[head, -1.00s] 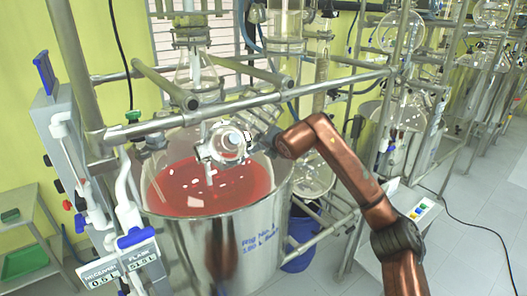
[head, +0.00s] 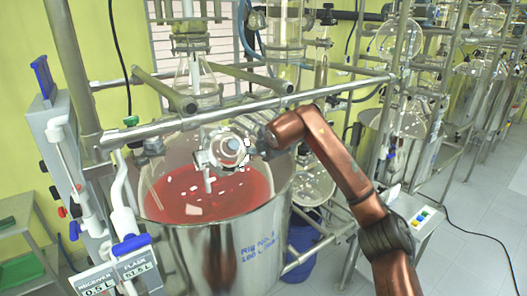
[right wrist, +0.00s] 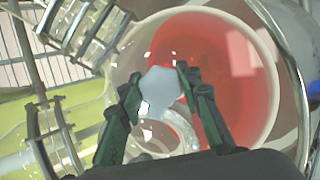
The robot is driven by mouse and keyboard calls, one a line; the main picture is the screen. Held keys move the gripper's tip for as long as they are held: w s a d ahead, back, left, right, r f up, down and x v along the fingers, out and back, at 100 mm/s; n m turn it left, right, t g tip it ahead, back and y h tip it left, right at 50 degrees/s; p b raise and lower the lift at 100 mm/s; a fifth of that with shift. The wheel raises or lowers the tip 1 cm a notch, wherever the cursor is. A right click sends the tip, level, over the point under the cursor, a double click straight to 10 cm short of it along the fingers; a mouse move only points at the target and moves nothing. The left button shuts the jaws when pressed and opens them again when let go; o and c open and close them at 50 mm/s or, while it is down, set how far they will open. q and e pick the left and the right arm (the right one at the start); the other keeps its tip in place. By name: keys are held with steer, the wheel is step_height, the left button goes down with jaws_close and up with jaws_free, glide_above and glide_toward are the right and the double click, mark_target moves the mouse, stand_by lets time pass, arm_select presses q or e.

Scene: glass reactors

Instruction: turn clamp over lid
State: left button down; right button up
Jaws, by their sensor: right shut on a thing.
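A large steel vessel (head: 212,245) with a glass lid (head: 163,178) holds red liquid (head: 222,192) in the head view. A pale round knob-like cap (head: 231,149) with clear fittings sits over the lid. My copper right arm reaches in from the right, and its gripper (head: 247,139) is at the cap, partly hidden by the glass. In the right wrist view, the dark fingers of this gripper (right wrist: 158,98) are on both sides of a pale faceted knob (right wrist: 161,86), shut on it. Which part is the clamp is not clear. My left gripper is not in view.
A horizontal metal rail (head: 240,108) crosses just above the lid. A grey panel (head: 70,145) with a blue-handled fitting stands at the left. A blue bin (head: 302,252) is behind the vessel on the right. More glass reactors line the right side, with open floor in front.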

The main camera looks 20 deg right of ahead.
stand_by(0.4)
steer(key=o, duration=1.2)
steer(key=shift+c, duration=0.2)
steer(key=v, duration=1.2)
